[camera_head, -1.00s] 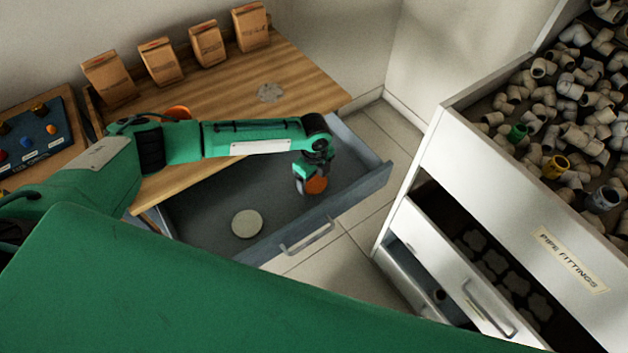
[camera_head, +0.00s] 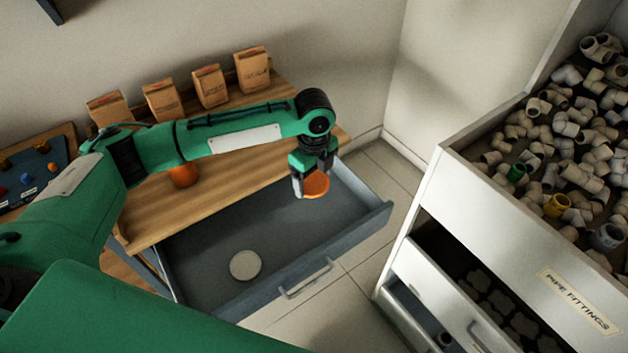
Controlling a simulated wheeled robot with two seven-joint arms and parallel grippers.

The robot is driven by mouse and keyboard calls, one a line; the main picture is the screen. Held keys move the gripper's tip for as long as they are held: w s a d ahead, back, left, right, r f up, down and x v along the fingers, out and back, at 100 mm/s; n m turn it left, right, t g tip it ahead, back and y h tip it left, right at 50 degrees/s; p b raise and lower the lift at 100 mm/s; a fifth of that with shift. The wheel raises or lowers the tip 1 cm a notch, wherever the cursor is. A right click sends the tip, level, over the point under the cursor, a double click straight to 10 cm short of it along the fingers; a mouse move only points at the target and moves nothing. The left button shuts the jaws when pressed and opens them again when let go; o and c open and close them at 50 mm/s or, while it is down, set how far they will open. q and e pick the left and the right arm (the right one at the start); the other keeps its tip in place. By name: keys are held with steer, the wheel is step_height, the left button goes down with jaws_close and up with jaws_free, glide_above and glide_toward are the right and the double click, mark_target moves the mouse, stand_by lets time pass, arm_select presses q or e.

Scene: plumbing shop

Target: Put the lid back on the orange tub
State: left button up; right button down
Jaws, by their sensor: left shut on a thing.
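The orange lid (camera_head: 317,186) is a round disc held tilted in my left gripper (camera_head: 311,180). The gripper is shut on it, above the far right part of the open drawer. The orange tub (camera_head: 183,176) stands on the wooden desk to the left. My left arm crosses in front of it and hides its upper part, so I cannot see its mouth. My right gripper is not in view.
The open grey drawer (camera_head: 205,262) holds a pale round disc (camera_head: 245,265). Several brown paper bags (camera_head: 253,68) line the desk's back. A white cabinet (camera_head: 470,215) with pipe fittings (camera_head: 560,130) stands at right. The wooden desk (camera_head: 215,204) has bare room at its front.

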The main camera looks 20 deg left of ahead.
mark_target(306, 182)
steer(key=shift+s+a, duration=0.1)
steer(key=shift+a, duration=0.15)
